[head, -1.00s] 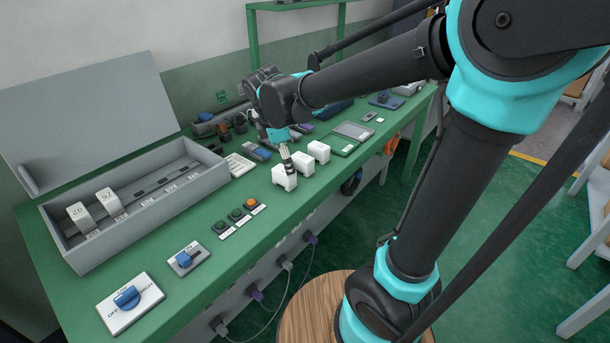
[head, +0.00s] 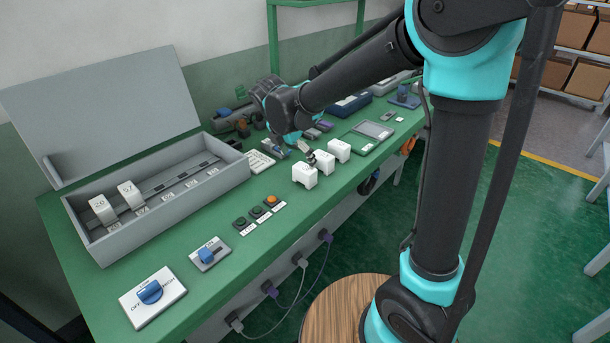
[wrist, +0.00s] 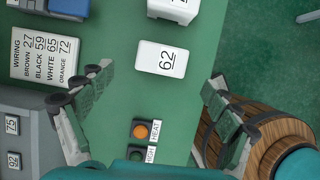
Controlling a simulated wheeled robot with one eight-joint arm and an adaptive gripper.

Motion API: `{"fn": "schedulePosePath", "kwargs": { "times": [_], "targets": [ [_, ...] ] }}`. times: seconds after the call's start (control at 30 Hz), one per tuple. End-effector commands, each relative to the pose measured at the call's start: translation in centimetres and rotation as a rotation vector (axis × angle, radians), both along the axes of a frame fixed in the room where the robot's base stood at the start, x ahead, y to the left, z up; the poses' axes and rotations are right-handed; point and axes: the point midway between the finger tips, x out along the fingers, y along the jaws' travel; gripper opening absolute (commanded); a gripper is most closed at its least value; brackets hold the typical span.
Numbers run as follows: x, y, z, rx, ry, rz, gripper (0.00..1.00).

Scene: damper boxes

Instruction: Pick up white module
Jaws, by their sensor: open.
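Three white modules stand in a row near the front edge of the green bench: the nearest (head: 304,175), the middle one (head: 322,164) and the farthest (head: 341,150). In the wrist view, a white module marked 62 (wrist: 162,58) lies between and slightly beyond my open fingers, with part of another white module (wrist: 173,8) at the top edge. My gripper (head: 309,156) is open and empty near the nearest and middle modules; its spread fingers also show in the wrist view (wrist: 158,80). The exact height above the modules is hard to tell.
A grey open-lidded box (head: 165,205) holds two white modules, 26 (head: 102,209) and 97 (head: 131,194), beside empty slots. A wiring label card (wrist: 44,57) lies left of my gripper. Push buttons (head: 256,212) and blue-knob switches (head: 150,292) sit on the near bench. A wooden stool (head: 335,310) stands below.

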Motion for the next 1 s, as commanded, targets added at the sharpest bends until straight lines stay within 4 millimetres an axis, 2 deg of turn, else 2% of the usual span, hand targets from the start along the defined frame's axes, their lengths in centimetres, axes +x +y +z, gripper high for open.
{"fn": "schedulePosePath", "kwargs": {
  "times": [0.1, 0.33, 0.63, 0.93, 1.0],
  "targets": [
    [0.5, -0.4, -1.3, 0.001, 0.000, -0.002, 0.90],
    [0.9, -0.8, -2.6, 0.001, 0.000, -0.002, 0.90],
    [2.1, -2.0, -6.1, 0.001, -0.001, -0.001, 0.90],
    [2.2, -2.1, -6.5, 0.001, -0.001, -0.001, 0.90],
    [2.2, -2.1, -6.5, 0.001, -0.001, -0.001, 0.81]
  ]
}}
